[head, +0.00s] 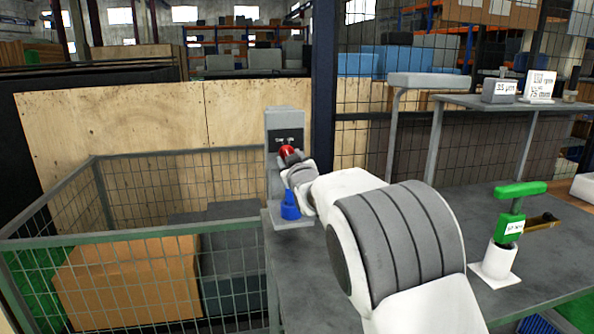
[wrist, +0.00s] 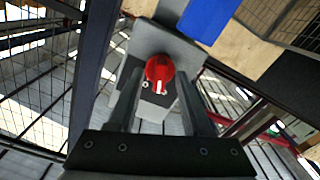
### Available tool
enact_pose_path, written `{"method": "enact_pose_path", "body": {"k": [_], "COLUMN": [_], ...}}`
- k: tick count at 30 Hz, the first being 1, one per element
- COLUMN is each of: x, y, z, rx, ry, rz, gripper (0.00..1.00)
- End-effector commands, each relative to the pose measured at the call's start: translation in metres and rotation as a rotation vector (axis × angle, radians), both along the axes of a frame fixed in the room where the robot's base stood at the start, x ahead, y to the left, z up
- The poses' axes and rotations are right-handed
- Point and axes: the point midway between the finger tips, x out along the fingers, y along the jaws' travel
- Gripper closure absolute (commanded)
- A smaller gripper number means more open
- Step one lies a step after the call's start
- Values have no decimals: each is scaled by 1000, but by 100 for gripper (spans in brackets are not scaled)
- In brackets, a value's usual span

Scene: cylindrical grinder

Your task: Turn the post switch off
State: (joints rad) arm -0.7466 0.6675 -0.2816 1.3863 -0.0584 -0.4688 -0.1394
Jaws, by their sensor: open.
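The post switch is a red rotary knob (wrist: 158,70) on a grey post box (head: 285,122) with a dark label plate. In the wrist view the knob has a white mark on its lower edge. The knob also shows in the head view (head: 288,152), partly covered by my wrist. My gripper (wrist: 159,76) is open, with one finger to each side of the knob in the wrist view. The fingertips are at about the knob's level in the picture; I cannot tell whether they touch it. The label's lettering is too small to read surely.
A blue object (head: 290,208) stands at the post's foot. A mesh cage (head: 130,233) holding a cardboard box (head: 130,275) is at left. A grey table (head: 500,240) at right carries a green-handled tool (head: 510,225) in a white holder. A raised shelf (head: 510,104) stands behind.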

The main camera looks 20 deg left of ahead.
Motion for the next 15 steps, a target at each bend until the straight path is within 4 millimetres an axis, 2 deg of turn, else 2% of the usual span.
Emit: {"method": "enact_pose_path", "body": {"k": [15], "x": [-63], "y": [-38], "z": [1], "rx": [1], "ry": [1], "rz": [0], "gripper": [50]}}
